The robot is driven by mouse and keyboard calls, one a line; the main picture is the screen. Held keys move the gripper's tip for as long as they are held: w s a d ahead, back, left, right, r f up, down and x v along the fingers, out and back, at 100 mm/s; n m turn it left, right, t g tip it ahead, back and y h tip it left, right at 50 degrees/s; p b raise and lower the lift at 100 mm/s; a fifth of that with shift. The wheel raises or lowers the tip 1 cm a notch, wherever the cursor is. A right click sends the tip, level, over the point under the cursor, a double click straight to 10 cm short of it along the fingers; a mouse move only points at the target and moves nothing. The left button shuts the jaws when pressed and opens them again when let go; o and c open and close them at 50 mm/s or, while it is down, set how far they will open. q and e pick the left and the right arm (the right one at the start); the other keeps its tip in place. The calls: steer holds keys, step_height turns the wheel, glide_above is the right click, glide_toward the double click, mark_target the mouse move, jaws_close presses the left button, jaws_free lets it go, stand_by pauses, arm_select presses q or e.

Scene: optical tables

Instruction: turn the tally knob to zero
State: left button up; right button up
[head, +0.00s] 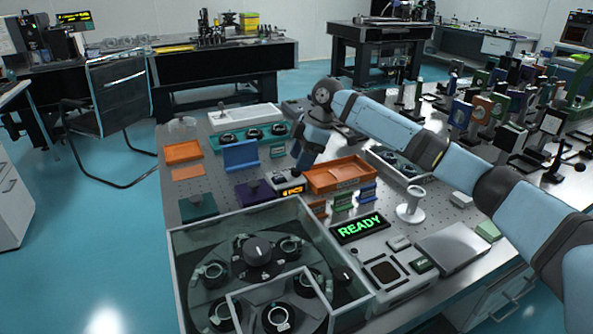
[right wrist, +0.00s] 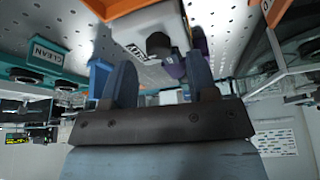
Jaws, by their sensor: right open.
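The tally box (head: 280,182) is a small pale unit on the optical table, beside a small orange-lit display (head: 292,190) whose digits are too small to read surely. In the right wrist view the tally box (right wrist: 135,30) appears upside down with a white label, and its dark knob (right wrist: 158,45) stands out from it. My right gripper (head: 297,170) points down just above the tally box. Its two fingers (right wrist: 160,82) are apart, with the knob beyond and between them; contact is not visible. The knob's pointer cannot be made out. My left gripper is not in view.
An orange tray (head: 340,174) lies close right of the gripper. A blue stand (head: 240,156) and a purple block (head: 252,191) are on the left. A clear-walled enclosure (head: 200,228) fills the front, beside a green READY sign (head: 360,227).

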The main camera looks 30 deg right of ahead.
mark_target(296, 172)
steer(key=x, duration=0.2)
steer(key=shift+w+a+f, duration=0.1)
steer(key=shift+a+f, duration=0.05)
steer(key=shift+f, duration=0.2)
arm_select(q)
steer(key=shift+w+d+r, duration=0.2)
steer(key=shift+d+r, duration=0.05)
arm_select(e)
steer(key=shift+f, duration=0.1)
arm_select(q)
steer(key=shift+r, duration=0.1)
arm_select(e)
steer(key=shift+c, duration=0.3)
